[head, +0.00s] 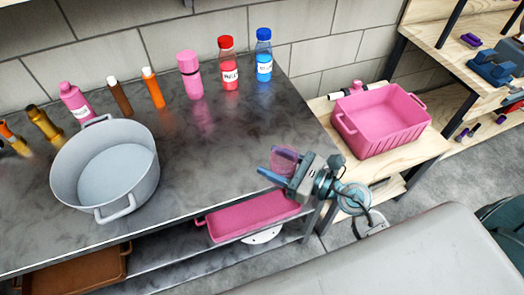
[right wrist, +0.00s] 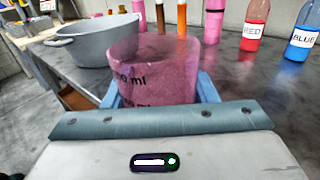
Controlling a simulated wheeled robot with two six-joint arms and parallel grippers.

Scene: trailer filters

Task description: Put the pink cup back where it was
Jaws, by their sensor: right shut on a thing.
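The pink cup (head: 285,160) is a translucent pink measuring cup with black "ml" marks. My right gripper (head: 279,169) is shut on it, near the right front edge of the dark table. In the right wrist view the cup (right wrist: 155,75) stands upright between the two blue fingers. I cannot tell whether its base touches the tabletop. My left gripper is not in view.
A grey pot (head: 105,168) stands on the dark table's left. Bottles line the back, including a red one (head: 229,65) and a blue one (head: 264,57). A pink bin (head: 385,120) sits on the wooden table at right. A pink tray (head: 245,221) lies below. The table's middle is clear.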

